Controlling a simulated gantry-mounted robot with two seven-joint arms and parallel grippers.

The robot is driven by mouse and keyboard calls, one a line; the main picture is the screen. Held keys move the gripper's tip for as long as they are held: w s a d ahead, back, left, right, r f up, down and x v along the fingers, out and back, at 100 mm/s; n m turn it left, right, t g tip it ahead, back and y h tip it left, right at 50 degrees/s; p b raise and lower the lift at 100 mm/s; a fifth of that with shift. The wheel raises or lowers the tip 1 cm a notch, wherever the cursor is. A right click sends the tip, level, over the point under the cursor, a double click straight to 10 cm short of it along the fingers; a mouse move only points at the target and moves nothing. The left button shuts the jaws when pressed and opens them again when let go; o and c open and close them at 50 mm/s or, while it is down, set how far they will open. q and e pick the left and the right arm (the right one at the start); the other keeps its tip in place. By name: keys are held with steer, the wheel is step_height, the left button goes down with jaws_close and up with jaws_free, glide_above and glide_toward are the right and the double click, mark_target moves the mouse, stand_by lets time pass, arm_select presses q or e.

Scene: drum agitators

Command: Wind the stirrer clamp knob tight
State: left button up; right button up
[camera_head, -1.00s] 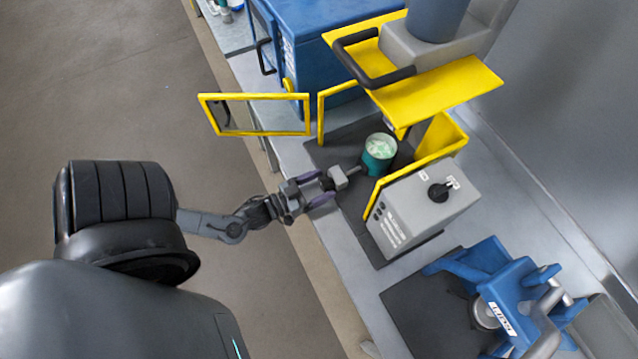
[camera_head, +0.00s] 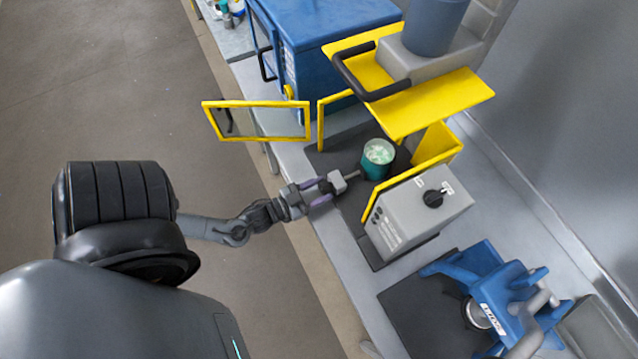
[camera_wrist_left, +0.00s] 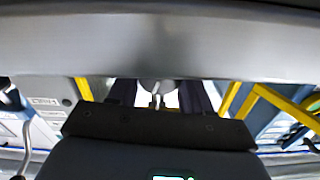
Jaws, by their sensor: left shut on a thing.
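My left gripper (camera_head: 326,190) reaches in from the left, its purple-sided fingers shut on a small grey knob-like piece (camera_head: 338,181). I take this piece to be the stirrer clamp knob. A thin rod runs from it toward a green can (camera_head: 378,160) with pale contents inside the yellow-framed machine. In the left wrist view, a rounded grey piece (camera_wrist_left: 158,86) shows between the two dark fingers, partly hidden by my gripper body. The knob's far side and thread are too small to make out. My right gripper is not in view.
A yellow-framed door (camera_head: 257,120) stands swung out to the left. A yellow guard (camera_head: 440,100) overhangs the can. A grey control box (camera_head: 418,212) with a black dial is close by on the right. A blue clamp machine (camera_head: 500,300) stands at lower right. The floor at left is clear.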

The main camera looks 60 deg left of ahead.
arm_select(q)
steer(key=o, duration=1)
steer(key=shift+o, duration=0.2)
steer(key=s, duration=1)
steer(key=shift+s+b, duration=0.4)
